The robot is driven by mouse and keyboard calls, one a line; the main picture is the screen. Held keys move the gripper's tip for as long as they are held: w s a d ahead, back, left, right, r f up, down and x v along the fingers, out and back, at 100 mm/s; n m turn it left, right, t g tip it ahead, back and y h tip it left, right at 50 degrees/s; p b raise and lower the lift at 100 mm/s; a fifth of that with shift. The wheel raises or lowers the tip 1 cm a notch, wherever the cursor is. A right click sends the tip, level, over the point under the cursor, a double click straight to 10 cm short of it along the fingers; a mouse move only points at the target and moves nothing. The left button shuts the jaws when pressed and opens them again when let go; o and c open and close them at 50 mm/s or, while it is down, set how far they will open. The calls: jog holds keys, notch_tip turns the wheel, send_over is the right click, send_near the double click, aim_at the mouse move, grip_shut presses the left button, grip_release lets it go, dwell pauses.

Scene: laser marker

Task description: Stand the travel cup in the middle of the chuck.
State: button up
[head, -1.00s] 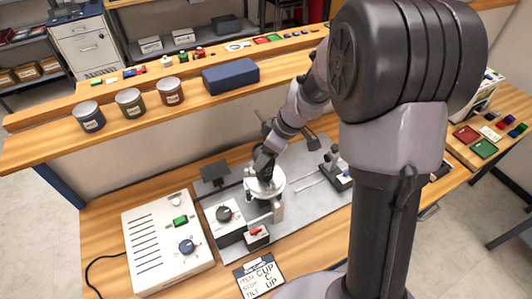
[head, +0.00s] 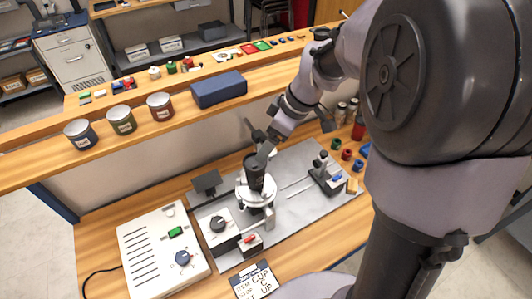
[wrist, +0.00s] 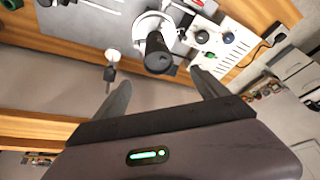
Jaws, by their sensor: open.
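The dark travel cup (head: 257,176) stands on the pale round chuck (head: 241,196) of the marker fixture and looks upright. In the wrist view the cup (wrist: 158,56) rises from the white chuck ring (wrist: 141,27); its near end faces the camera. It seems within the ring, but I cannot tell whether it is exactly centred. My gripper (head: 257,138) is above and behind the cup in the head view. In the wrist view my gripper (wrist: 160,78) has its two fingers wide apart, empty, with the cup beyond the tips and clear of both.
A white control box (head: 160,252) stands left of the grey base plate (head: 300,165). A post with a dark head (head: 322,165) stands to the right. A shelf behind carries several tins and a blue box (head: 219,88). A label card (head: 254,281) lies in front.

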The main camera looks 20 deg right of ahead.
jog(key=s+a+r+m+t, duration=0.1)
jog(key=s+a+r+m, duration=0.15)
jog(key=s+m, duration=0.35)
jog(key=s+a+r+m+t+h, duration=0.1)
jog(key=s+a+r+m, duration=0.15)
jog(key=s, duration=0.55)
jog(key=s+a+r+m+t, duration=0.1)
jog(key=s+a+r+m, duration=0.15)
jog(key=s+m, duration=0.35)
notch_tip(320, 180, down, 13)
jog(key=b, duration=1.3)
jog(key=shift+s+r+n, duration=0.2)
jog(key=shift+s+n, duration=0.05)
jog(key=shift+n, duration=0.1)
jog(key=shift+c, duration=0.4)
